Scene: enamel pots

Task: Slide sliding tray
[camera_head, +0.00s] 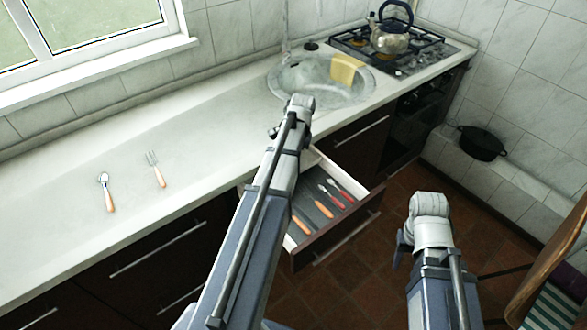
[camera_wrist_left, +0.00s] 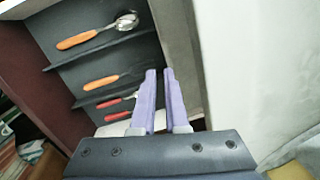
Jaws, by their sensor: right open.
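The sliding tray is a dark divided insert (camera_wrist_left: 95,75) in the left wrist view. It lies inside the pulled-out drawer (camera_head: 325,238) under the counter. Orange-handled cutlery (camera_head: 323,208) and a red-handled piece (camera_head: 345,195) lie in its compartments. My left gripper (camera_wrist_left: 160,72) has its purple fingers close together, with a narrow gap, at the tray's right edge. I cannot tell whether they pinch that edge. In the head view my left arm hides this gripper and part of the drawer. My right gripper (camera_head: 399,255) is open, to the right of the drawer and apart from it.
A spoon (camera_head: 105,190) and a fork (camera_head: 155,168) lie on the counter (camera_head: 60,225). A sink (camera_head: 300,85) and a stove with a kettle (camera_head: 389,40) are at the back. A black pot (camera_head: 481,143) is by the right wall.

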